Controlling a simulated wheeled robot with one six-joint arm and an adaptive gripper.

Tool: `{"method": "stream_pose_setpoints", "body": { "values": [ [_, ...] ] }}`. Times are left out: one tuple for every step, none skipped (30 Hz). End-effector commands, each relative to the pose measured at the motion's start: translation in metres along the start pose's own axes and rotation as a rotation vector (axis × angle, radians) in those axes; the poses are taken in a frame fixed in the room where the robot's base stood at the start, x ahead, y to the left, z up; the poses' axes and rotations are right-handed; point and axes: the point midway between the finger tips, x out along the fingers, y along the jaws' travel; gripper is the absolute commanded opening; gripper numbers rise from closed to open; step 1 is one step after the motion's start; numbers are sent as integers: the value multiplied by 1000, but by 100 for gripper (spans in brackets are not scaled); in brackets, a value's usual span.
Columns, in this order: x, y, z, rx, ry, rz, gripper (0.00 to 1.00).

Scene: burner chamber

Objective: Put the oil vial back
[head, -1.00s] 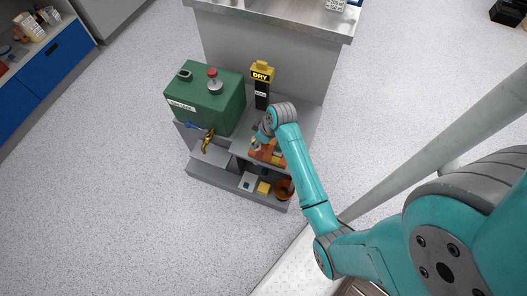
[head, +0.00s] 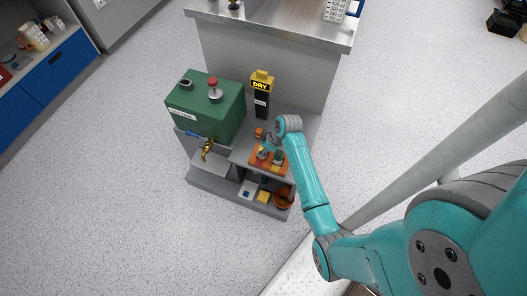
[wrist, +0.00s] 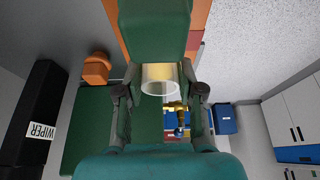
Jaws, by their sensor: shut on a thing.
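My gripper (wrist: 160,98) is shut, and a short clear vial with pale yellow in it (wrist: 160,80) shows between its fingers in the wrist view. A dark green block (wrist: 155,28) lies just beyond the vial; I cannot tell whether the two are joined. In the head view my gripper (head: 264,147) is over the left part of an orange tray (head: 285,172) on the grey stand. The vial is too small to make out there. A small green piece (head: 279,157) shows at the tray's right side.
A green tank (head: 207,108) with a brass tap (head: 207,149) stands left of the tray. A black post with a yellow DRY sign (head: 262,85) rises behind it. Below are small boxes (head: 248,189) and an orange-brown pot (head: 283,200). Open floor lies left.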

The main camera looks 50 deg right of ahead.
Motion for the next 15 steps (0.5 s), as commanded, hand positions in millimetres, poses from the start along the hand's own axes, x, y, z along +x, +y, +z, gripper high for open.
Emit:
{"method": "stream_pose_setpoints", "body": {
  "values": [
    [7,0,3,1,-1,-2,0],
    [10,0,5,1,-2,-3,0],
    [14,0,6,1,-1,-1,0],
    [17,0,7,1,-1,-1,0],
    [18,0,8,1,-1,-2,0],
    [19,0,8,1,0,-1,0],
    [19,0,8,1,0,-1,0],
    [19,0,8,0,0,0,0],
    [19,0,8,0,0,0,0],
    [19,0,8,0,0,0,0],
    [19,0,8,0,0,0,0],
    [19,0,8,0,0,0,0],
    [19,0,8,0,0,0,0],
    [20,0,8,1,0,0,0],
    [21,0,9,1,0,0,0]
  ]
}}
